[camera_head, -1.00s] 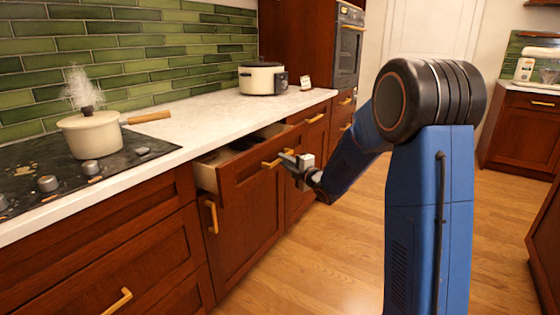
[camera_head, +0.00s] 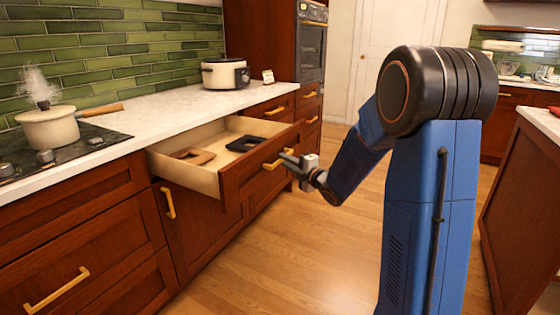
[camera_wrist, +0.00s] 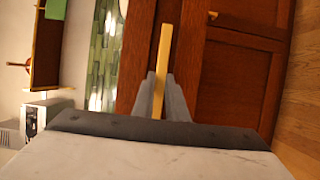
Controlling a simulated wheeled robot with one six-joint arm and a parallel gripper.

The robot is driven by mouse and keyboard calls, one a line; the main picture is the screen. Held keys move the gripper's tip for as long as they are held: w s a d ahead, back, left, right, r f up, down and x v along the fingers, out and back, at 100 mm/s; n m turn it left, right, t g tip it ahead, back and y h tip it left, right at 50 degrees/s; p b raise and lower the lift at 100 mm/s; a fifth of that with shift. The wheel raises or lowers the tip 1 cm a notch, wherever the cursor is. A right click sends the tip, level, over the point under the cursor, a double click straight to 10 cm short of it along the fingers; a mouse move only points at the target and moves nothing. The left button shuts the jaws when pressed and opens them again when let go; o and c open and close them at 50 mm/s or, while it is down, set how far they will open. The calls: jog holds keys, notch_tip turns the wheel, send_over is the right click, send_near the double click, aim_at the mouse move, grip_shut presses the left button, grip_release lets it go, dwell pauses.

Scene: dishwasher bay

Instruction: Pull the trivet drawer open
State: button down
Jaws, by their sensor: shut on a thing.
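The trivet drawer (camera_head: 232,186) stands well out from the cabinet under the white counter, in the head view. Inside it lie a brown trivet (camera_head: 193,155) and a black trivet (camera_head: 246,144). My gripper (camera_head: 290,160) is at the drawer's front, shut on its brass handle (camera_head: 271,165). In the wrist view the handle (camera_wrist: 162,62) runs between the two fingers of my gripper (camera_wrist: 162,95), against the dark red wood of the drawer front.
A pot (camera_head: 50,128) stands on the black hob (camera_head: 75,140) at the left. A cream cooker (camera_head: 225,74) stands farther back on the counter (camera_head: 150,110). Wooden floor (camera_head: 240,275) is clear before the cabinets. A counter unit (camera_head: 525,210) stands at the right.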

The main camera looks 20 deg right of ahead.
jog(key=shift+s+d, duration=0.55)
jog(key=shift+s, duration=0.05)
jog(key=c, duration=1.8)
grip_release()
jog(key=shift+o, duration=0.2)
jog(key=v, duration=1.7)
jog(key=shift+s, duration=0.15)
jog(key=shift+d, duration=0.1)
